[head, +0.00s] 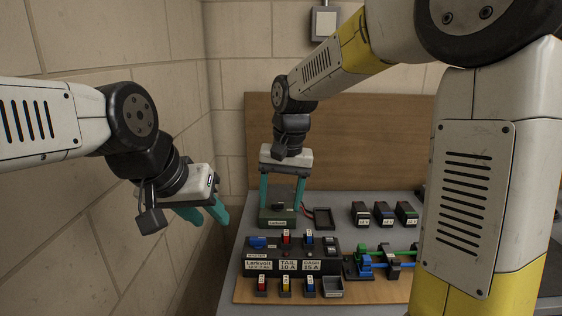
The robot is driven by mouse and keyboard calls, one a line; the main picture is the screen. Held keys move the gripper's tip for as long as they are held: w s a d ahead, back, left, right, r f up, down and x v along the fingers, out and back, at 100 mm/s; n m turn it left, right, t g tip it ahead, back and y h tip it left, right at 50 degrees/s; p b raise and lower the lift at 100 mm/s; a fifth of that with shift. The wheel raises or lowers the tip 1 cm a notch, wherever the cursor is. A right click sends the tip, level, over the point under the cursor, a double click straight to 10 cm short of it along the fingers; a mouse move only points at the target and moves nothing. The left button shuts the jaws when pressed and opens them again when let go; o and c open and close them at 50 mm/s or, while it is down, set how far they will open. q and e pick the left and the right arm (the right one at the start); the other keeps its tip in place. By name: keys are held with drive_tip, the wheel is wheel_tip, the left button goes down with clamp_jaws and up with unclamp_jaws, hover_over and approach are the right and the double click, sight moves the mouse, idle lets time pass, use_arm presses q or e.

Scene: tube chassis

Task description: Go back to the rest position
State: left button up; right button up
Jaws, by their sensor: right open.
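My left gripper (209,217) hangs in the air at the left, in front of the stone wall, away from the bench. Its two teal fingers are apart with nothing seen between them. My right gripper (281,206) points down over the back of the bench, with its teal fingers apart. A dark green labelled box (278,217) stands at its fingertips, between or just behind them; I cannot tell whether they touch it.
The grey bench (350,202) carries a black fuse panel (258,254) with coloured fuses, a dark tray (323,218), several small dark bins (384,214), and a fixture with blue and green rods (372,262). A wooden backboard (365,140) rises behind. Walls close the left side.

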drive_tip(key=s+d+r+t, duration=0.2)
drive_tip(key=s+d, duration=0.5)
drive_tip(key=d, duration=0.1)
drive_tip(key=s+d+r+t, duration=0.3)
drive_tip(key=s+d, duration=0.4)
drive_tip(key=shift+s+d+n+y, duration=0.25)
drive_tip(key=shift+d+n+y, duration=0.05)
drive_tip(key=shift+d+y, duration=0.1)
